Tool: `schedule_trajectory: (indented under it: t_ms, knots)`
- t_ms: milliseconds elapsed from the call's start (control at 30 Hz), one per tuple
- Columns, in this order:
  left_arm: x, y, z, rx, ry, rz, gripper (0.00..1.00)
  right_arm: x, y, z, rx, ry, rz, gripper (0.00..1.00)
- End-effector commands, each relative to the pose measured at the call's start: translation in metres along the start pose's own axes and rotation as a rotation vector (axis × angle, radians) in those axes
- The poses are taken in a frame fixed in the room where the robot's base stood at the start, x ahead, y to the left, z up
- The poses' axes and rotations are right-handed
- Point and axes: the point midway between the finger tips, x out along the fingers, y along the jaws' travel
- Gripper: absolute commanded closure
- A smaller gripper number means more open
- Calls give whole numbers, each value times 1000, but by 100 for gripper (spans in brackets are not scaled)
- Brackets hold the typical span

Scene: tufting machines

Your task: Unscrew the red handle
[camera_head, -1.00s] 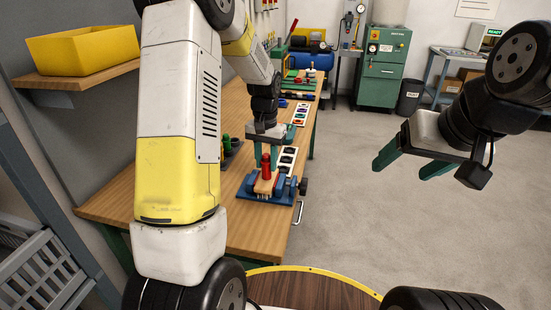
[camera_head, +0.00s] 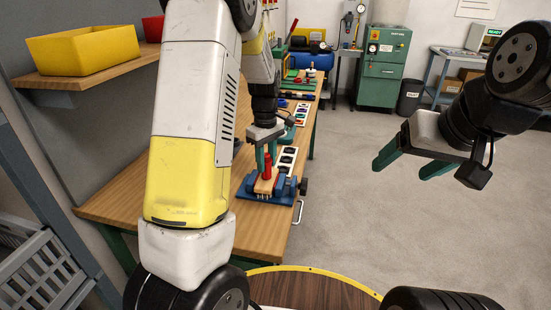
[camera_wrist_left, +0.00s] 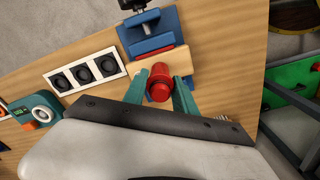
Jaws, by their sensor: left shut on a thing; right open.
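The red handle (camera_head: 267,166) stands upright on a wooden block (camera_head: 266,184) that sits in a blue vise-like fixture (camera_head: 284,186) on the workbench. My left gripper (camera_head: 266,158) comes down over it from above, its green fingers one on each side of the handle. In the left wrist view the handle (camera_wrist_left: 160,84) shows end-on between the fingertips, shut on it. The block (camera_wrist_left: 160,66) and the blue fixture lie behind it there. My right gripper (camera_head: 405,168) is open and empty, above the floor to the right of the bench.
A white panel with several dark round sockets (camera_wrist_left: 86,72) lies beside the fixture. A teal device with a display (camera_wrist_left: 35,112) is further left in the wrist view. A yellow bin (camera_head: 85,50) rests on a shelf (camera_head: 95,81). The floor right of the bench (camera_head: 345,190) is clear.

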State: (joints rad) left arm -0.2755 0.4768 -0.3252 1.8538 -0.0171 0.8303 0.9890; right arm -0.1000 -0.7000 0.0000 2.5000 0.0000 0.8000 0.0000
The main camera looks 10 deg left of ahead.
Motion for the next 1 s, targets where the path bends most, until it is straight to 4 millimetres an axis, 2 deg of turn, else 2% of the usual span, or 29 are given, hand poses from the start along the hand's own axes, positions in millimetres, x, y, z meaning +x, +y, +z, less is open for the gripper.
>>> schedule_trajectory:
  t_ms: [33, 67, 133, 500, 1000]
  knots:
    - [0, 0, 0, 0, 0, -1, 100, 0, 0, 0, 0, 0, 0, 27]
    - [0, 0, 0, 1, 0, -1, 65, 0, 0, 0, 0, 0, 0, 27]
    - [0, 0, 0, 1, 0, -1, 53, 0, 0, 0, 0, 0, 0, 27]
    - [0, 0, 0, 45, 0, 0, 53, 0, 0, 0, 0, 0, 0, 27]
    - [0, 0, -1, 667, 0, 1, 53, 0, 0, 0, 0, 0, 0, 27]
